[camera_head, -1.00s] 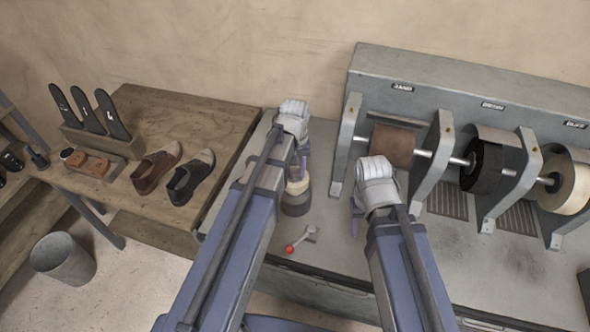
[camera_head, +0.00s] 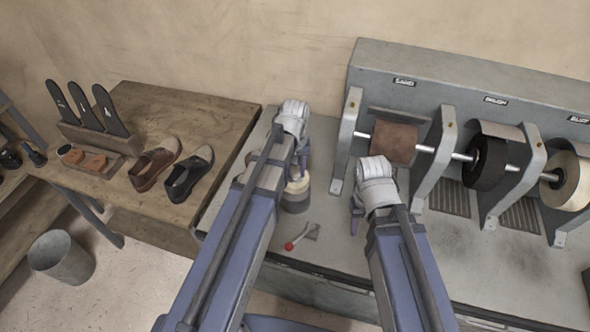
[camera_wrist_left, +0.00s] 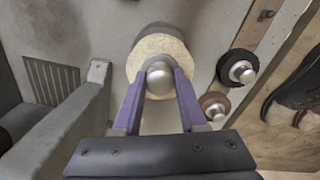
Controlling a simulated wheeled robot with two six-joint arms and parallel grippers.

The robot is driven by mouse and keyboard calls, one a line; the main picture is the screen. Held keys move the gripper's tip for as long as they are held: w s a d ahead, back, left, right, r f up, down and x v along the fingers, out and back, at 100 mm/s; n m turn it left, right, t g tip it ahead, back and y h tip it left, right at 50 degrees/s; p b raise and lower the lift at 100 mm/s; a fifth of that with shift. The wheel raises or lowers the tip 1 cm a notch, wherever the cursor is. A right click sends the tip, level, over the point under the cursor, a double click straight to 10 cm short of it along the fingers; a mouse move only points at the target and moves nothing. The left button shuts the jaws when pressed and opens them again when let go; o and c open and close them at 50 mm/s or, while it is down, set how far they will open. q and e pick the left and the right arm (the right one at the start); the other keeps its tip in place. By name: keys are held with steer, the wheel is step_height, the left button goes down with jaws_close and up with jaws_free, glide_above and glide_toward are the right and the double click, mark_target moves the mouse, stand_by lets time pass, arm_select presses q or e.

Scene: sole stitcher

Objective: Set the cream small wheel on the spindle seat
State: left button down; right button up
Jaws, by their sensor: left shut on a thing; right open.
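The cream small wheel (camera_wrist_left: 150,50) has a silver hub knob (camera_wrist_left: 160,78), and the purple fingers of my left gripper (camera_wrist_left: 160,75) are shut on that knob. In the head view the wheel (camera_head: 298,184) shows partly behind my left arm, below the gripper (camera_head: 303,165). It is directly above a dark grey round base (camera_head: 295,204), which appears to be the spindle seat. I cannot tell whether wheel and base are touching. My right gripper (camera_head: 356,220) is open and empty over the bench, right of the base; its fingers are mostly hidden by its wrist.
A red-knobbed lever (camera_head: 298,238) is just in front of the base. The finishing machine (camera_head: 460,80) with its wheels stands to the right. A black small wheel (camera_wrist_left: 238,66) and a brown one (camera_wrist_left: 214,104) are beside the cream wheel in the wrist view. Shoes (camera_head: 172,172) lie on the wooden table.

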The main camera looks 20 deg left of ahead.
stand_by(0.3)
arm_select(q)
steer(key=shift+c, duration=1.9)
jaws_free()
step_height(320, 180, up, 8)
steer(key=p, duration=0.8)
steer(key=shift+f, duration=0.1)
steer(key=shift+f, duration=0.1)
